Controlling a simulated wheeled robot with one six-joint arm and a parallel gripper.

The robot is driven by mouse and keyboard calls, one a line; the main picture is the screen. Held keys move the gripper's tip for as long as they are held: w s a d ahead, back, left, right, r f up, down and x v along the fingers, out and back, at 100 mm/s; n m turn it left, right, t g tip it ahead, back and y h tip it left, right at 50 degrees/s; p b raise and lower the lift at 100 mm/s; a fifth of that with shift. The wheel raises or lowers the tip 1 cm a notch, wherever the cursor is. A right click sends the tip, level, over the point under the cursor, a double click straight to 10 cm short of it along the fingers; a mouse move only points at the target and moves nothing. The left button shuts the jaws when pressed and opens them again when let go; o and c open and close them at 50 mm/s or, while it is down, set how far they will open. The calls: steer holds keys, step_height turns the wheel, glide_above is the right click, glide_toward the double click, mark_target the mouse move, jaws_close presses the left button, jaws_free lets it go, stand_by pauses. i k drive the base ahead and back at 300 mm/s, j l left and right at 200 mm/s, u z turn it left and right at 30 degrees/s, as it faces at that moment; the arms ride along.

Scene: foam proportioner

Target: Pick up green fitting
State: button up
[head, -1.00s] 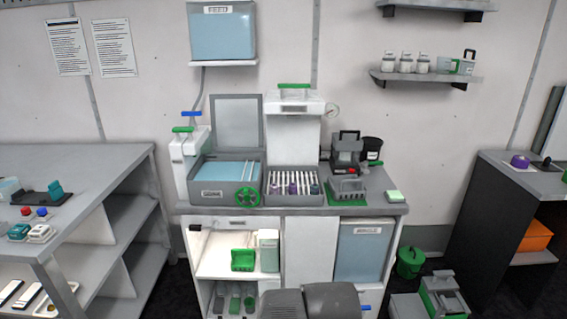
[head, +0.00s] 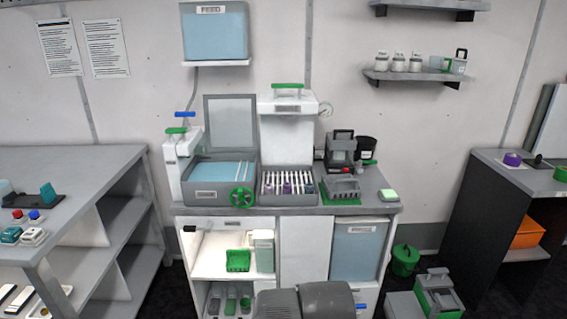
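No single green part is clearly marked as the green fitting, and I cannot tell which one it is. A small green piece (head: 561,174) lies at the right edge of the picture on the right-hand table and is partly cut off. Another small green piece (head: 370,162) sits beside the black cup on the middle bench. A green holder (head: 238,261) stands on the shelf inside the middle bench. My gripper is not in view. Grey rounded parts of my own body fill the bottom middle.
The middle bench (head: 292,209) holds an open grey box with a green handwheel (head: 241,197), a tray of tubes (head: 286,195) and a dark device (head: 340,148). The left-hand table (head: 85,160) is partly bare.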

mark_target(309, 188)
steer(key=i+l+z, duration=0.25)
steer(key=i+l, duration=0.35)
steer(key=i+l+z, duration=0.2)
steer(key=i+l, duration=0.25)
steer(key=i, duration=0.3)
